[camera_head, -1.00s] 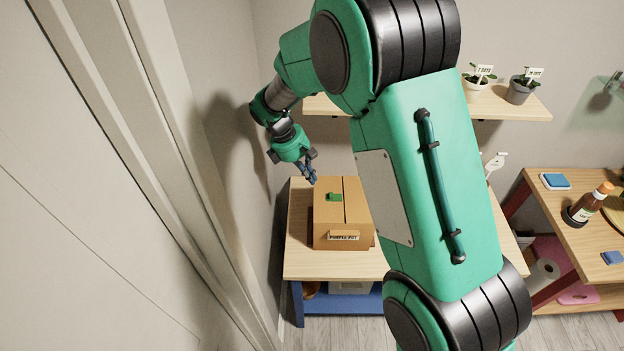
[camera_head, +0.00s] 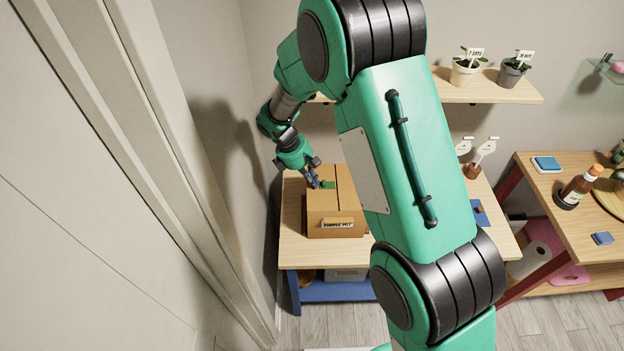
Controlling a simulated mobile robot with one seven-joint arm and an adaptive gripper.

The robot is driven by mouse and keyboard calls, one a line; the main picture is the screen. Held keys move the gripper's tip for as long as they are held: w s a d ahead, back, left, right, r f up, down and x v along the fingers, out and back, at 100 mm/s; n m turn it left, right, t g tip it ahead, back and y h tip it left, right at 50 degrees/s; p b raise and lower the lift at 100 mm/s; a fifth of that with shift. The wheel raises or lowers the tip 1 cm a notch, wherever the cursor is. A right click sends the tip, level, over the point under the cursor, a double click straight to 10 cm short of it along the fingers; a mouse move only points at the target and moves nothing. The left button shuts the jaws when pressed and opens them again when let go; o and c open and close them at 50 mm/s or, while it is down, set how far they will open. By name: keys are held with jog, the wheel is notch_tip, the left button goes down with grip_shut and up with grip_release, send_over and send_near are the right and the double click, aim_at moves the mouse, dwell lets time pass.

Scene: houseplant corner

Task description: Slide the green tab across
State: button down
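The green tab (camera_head: 329,184) is on the top of a brown box (camera_head: 325,207), left of the seam that runs across its top. The box stands on a wooden table (camera_head: 296,251) and has a label (camera_head: 337,223) on its front. My gripper (camera_head: 317,186) points down at the tab's left side, with its dark fingers very close to it. I cannot tell if they touch the tab. The fingers are too small to show whether they are open or shut. Part of the tab is hidden behind the fingers.
My arm covers the right part of the table. A shelf with two potted plants (camera_head: 467,70) is above. A wall is close on the left.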

aim_at(328, 186)
jog(key=d, duration=0.4)
jog(key=shift+p, duration=0.35)
jog(key=shift+r, duration=0.2)
jog(key=p+v, duration=0.6)
jog(key=v, duration=0.3)
jog(key=shift+r, duration=0.3)
jog(key=shift+a, duration=0.1)
dwell(0.3)
jog(key=shift+r, duration=0.1)
